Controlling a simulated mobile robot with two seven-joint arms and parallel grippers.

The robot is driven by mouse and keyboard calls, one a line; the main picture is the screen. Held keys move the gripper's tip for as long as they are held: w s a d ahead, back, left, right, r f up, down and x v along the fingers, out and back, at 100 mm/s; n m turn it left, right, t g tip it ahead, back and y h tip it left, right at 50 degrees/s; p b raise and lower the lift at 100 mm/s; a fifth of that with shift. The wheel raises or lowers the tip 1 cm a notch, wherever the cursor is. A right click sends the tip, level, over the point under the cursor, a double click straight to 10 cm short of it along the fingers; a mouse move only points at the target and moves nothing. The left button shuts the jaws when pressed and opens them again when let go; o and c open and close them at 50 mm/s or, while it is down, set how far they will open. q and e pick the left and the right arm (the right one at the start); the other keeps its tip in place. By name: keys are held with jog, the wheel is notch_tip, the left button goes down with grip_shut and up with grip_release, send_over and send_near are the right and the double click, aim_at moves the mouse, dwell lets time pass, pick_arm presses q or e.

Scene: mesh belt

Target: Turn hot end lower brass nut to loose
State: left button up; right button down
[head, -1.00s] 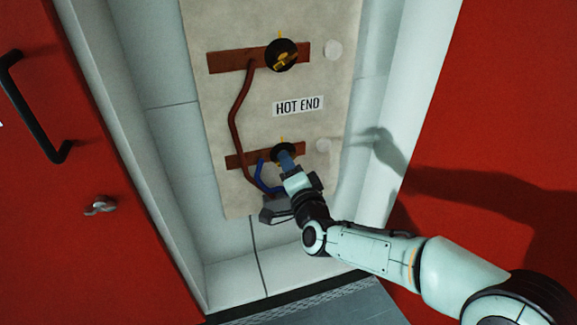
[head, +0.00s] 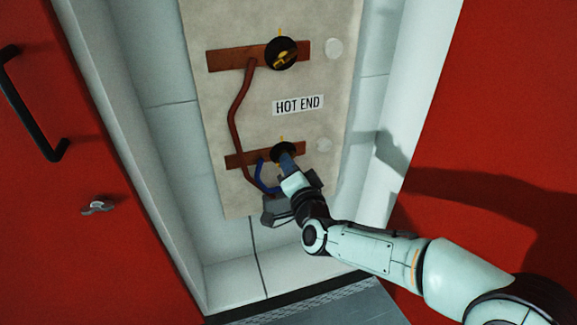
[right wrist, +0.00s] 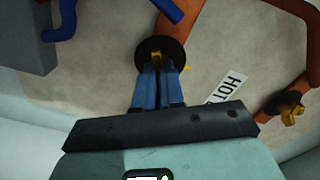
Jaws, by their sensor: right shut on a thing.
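The lower brass nut sits on a black round disc (head: 281,149) on the lower copper bar (head: 240,159) of the hot end panel. My right gripper (head: 286,160) is at this nut and covers most of it in the head view. In the right wrist view the gripper's blue fingers (right wrist: 158,88) are closed on the lower brass nut (right wrist: 157,60), whose yellow top shows between the tips against the black disc. A small yellow mark shows just above the disc in the head view. My left gripper is in neither view.
An upper brass nut (head: 284,57) on its own black disc sits on the upper copper bar (head: 220,60). A red-brown cable (head: 234,115) and a blue cable (head: 262,180) run near the lower bar. A "HOT END" label (head: 298,105) lies between the bars. Red doors flank the recess.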

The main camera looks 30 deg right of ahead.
jog(key=c, duration=1.2)
grip_release()
jog(key=shift+c, duration=0.2)
jog(key=shift+s, duration=0.1)
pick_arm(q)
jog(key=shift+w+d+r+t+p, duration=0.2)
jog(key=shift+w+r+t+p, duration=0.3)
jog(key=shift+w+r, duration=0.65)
pick_arm(e)
jog(key=v, duration=1.3)
jog(key=shift+a, duration=0.15)
